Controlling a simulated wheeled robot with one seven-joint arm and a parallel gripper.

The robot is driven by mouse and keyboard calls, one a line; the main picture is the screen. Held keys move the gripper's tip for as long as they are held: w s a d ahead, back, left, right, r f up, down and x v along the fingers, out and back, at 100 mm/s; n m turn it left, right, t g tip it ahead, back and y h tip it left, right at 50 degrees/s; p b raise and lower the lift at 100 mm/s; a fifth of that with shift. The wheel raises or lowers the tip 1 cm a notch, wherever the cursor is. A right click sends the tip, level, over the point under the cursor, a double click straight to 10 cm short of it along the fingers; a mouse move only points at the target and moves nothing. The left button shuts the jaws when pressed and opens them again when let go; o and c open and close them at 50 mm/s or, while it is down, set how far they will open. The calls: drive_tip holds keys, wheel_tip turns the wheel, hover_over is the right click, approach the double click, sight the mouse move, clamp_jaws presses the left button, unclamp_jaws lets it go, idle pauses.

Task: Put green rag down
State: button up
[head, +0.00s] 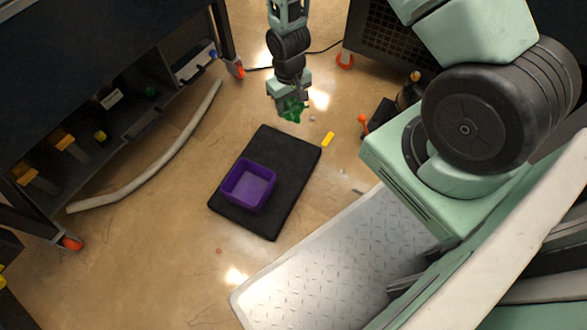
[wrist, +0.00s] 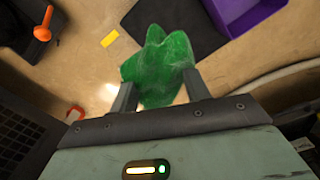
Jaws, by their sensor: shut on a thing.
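The green rag (head: 292,109) hangs from my gripper (head: 290,97) in the head view, above the floor just beyond the far edge of the black mat. In the wrist view the crumpled rag (wrist: 160,67) sits between the two fingers of my gripper (wrist: 160,92), which are shut on it. The rag covers part of the mat and floor behind it in the wrist view. The fingertips are small and partly hidden in the head view.
A purple bin (head: 248,186) stands on the black mat (head: 290,160). A yellow piece (head: 328,139) lies on the floor right of the mat. A pale hose (head: 165,165) lies at left beside a dark workbench (head: 95,95). A metal tread plate (head: 330,265) is at lower right.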

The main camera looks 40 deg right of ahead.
drive_tip(key=b, duration=0.6)
hover_over(294, 159)
wheel_tip(294, 159, down, 14)
wheel_tip(294, 159, down, 9)
drive_tip(key=b, duration=0.6)
drive_tip(key=shift+f, duration=0.2)
drive_tip(key=shift+f+b, duration=0.25)
drive_tip(key=shift+b, duration=0.05)
